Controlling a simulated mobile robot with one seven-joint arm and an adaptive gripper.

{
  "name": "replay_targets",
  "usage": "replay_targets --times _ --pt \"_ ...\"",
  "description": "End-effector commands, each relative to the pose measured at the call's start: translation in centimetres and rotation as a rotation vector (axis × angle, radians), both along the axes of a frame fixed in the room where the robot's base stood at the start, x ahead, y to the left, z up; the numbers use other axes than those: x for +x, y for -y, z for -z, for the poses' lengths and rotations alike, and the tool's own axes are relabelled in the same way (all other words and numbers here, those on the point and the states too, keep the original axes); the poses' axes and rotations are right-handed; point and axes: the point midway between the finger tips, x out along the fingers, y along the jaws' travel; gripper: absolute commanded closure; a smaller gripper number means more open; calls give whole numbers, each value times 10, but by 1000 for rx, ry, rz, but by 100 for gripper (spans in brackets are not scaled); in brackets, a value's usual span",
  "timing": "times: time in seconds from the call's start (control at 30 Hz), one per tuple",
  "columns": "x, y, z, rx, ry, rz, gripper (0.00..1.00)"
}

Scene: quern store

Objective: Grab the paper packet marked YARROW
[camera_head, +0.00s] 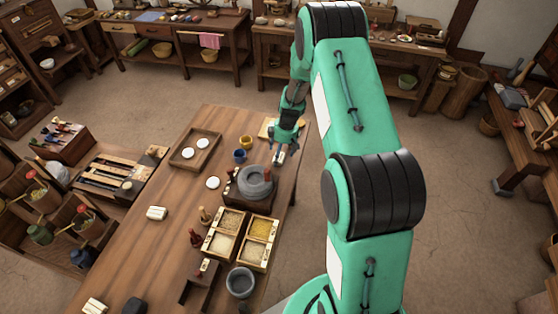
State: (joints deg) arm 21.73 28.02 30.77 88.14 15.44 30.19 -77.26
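No lettering is legible in this view, so I cannot tell which thing is the paper packet marked YARROW. A small whitish packet-like block (157,213) lies on the left part of the wooden table (150,255). A similar pale block (95,306) lies at the table's near left, cut by the picture's bottom edge. My gripper (280,158) points down near the table's far right edge, just behind the grey stone quern (256,183) and well apart from both pale blocks.
A wooden tray (195,150) with two white discs stands at the far left of the table. Blue and yellow cups (240,155), divided grain boxes (241,238), a grey mortar (240,282) and a dark block (134,306) also stand there. The table's left middle is mostly clear.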

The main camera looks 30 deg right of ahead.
Motion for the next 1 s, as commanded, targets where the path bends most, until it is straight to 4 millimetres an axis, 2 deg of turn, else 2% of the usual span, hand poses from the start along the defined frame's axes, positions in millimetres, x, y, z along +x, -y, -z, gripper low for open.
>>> replay_targets --times 0.13,0.67,0.73,0.93,0.97,1.0 --pt "1 -1 9 -1 -1 0 23" --pt "1 -1 9 -1 -1 0 23" --pt "1 -1 9 -1 0 0 31" --pt "1 -1 9 -1 0 0 71" --pt "1 -1 9 -1 0 0 76" --pt "1 -1 9 -1 0 0 76"
